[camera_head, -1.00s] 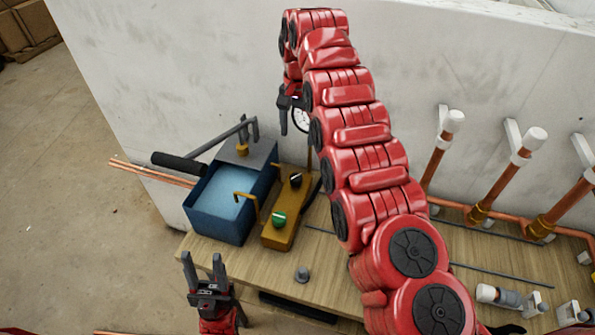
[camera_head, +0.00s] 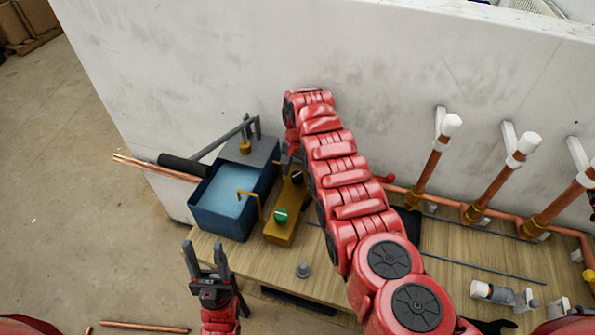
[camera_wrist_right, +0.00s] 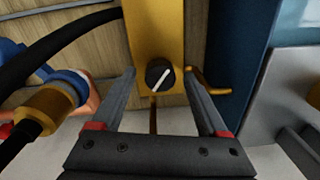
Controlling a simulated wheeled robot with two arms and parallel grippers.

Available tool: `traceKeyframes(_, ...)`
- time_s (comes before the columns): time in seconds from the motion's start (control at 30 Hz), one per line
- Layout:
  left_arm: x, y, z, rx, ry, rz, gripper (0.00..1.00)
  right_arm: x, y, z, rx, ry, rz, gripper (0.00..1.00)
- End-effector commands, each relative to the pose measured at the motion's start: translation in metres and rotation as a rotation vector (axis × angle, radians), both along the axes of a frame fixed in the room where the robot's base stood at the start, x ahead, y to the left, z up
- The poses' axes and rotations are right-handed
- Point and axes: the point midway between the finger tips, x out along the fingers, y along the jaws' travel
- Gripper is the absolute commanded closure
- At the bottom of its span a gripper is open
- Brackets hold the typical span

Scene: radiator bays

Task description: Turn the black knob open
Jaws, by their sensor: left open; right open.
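The black knob (camera_head: 297,178) sits on top of a yellow block (camera_head: 279,234), behind a green knob (camera_head: 281,216). In the right wrist view the black knob (camera_wrist_right: 159,75) shows a white pointer line tilted up to the right. My right gripper (camera_head: 290,157) is mostly hidden by its own arm in the head view. In the wrist view my right gripper (camera_wrist_right: 160,78) is open, with one finger on each side of the knob and a gap on both sides. My left gripper (camera_head: 205,250) is open and empty, low at the left front of the bench.
A blue water tank (camera_head: 218,223) with a black lever handle (camera_head: 183,164) stands left of the yellow block. A yellow bent lever (camera_wrist_right: 205,86) lies close to one right finger. Copper pipes (camera_head: 429,176) line the wall at right. A black hose (camera_wrist_right: 60,42) crosses the wrist view.

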Motion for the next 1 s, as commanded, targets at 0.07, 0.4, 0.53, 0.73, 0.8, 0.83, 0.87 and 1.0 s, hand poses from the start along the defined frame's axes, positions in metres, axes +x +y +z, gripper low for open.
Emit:
traceKeyframes(0.07, 0.0001, 0.0, 0.0006, 0.0, 0.0, 0.0, 0.5, -0.0009, -0.0006, -0.0031, -0.001, 0.003, -0.001, 0.23)
traceKeyframes(0.4, 0.0001, 0.0, 0.0005, 0.0, 0.0, 0.0, 0.5, -0.0001, -0.0003, -0.0047, 0.0, -0.001, 0.0, 0.27)
traceKeyframes(0.53, 0.0, 0.0, 0.0005, 0.0, 0.0, 0.0, 0.5, -0.0002, -0.0003, -0.0047, 0.0, 0.0, 0.0, 0.5)
traceKeyframes(0.73, 0.0001, 0.0, 0.0005, 0.0, 0.0, 0.0, 0.5, -0.0002, -0.0004, -0.0047, 0.0, 0.0, 0.0, 0.86)
traceKeyframes(0.8, 0.0001, 0.0, 0.0005, 0.0, 0.0, 0.0, 0.5, -0.0002, -0.0004, -0.0047, 0.0, 0.0, 0.0, 0.99)
traceKeyframes(0.83, 0.0001, 0.0, 0.0005, 0.0, 0.0, 0.0, 0.5, -0.0002, -0.0004, -0.0047, 0.0, 0.0, 0.0, 1.0)
traceKeyframes(0.87, 0.0001, 0.0, 0.0005, 0.0, 0.0, 0.0, 0.5, -0.0002, -0.0004, -0.0047, 0.0, 0.0, 0.0, 1.0)
traceKeyframes(1.0, 0.0, 0.0, -0.0003, 0.0, 0.0, 0.0, 0.5, -0.0002, -0.0005, -0.0051, -0.001, 0.0, 0.006, 1.0)
